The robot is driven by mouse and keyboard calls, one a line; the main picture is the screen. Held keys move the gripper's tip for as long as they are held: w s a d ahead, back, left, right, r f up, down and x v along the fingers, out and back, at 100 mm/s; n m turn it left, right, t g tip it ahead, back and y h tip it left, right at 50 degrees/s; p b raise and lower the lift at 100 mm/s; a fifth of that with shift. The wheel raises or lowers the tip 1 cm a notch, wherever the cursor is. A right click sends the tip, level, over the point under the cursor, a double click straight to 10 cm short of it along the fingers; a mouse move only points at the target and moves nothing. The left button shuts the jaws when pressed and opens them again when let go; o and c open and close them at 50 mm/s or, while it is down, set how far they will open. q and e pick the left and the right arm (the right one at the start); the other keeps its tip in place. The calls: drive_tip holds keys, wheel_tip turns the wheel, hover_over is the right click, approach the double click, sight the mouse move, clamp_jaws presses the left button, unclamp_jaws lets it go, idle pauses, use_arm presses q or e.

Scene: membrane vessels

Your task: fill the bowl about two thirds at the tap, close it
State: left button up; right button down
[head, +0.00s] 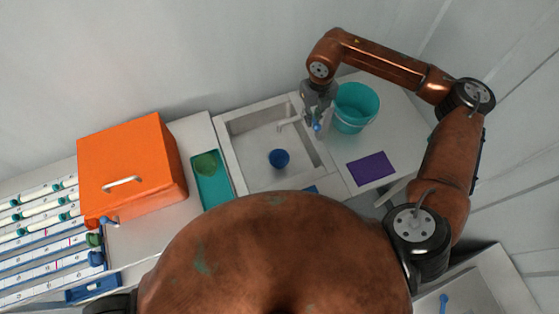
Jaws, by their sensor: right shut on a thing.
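A blue bowl (279,158) stands in the grey sink (258,176), below and left of the tap spout (290,122). How much water is in it is too small to tell. The tap has a blue handle (317,127) at the sink's right edge. My right gripper (318,112) is above the tap, pointing down, and is shut on the tap handle; its fingertips are partly hard to make out. My left gripper is not in view.
A teal bucket (352,122) stands right of my right gripper, with a purple mat (370,168) in front. A teal tray (214,190) with a green item lies left of the sink. An orange box (150,165) and racks of vessels (40,245) are further left.

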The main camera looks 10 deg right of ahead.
drive_tip(key=a+m, duration=0.1)
drive_tip(key=m, duration=0.1)
drive_tip(key=a+m, duration=0.1)
drive_tip(key=m, duration=0.1)
drive_tip(key=shift+w+m+b, duration=0.1)
drive_tip(key=shift+m+b, duration=0.2)
idle(7.3)
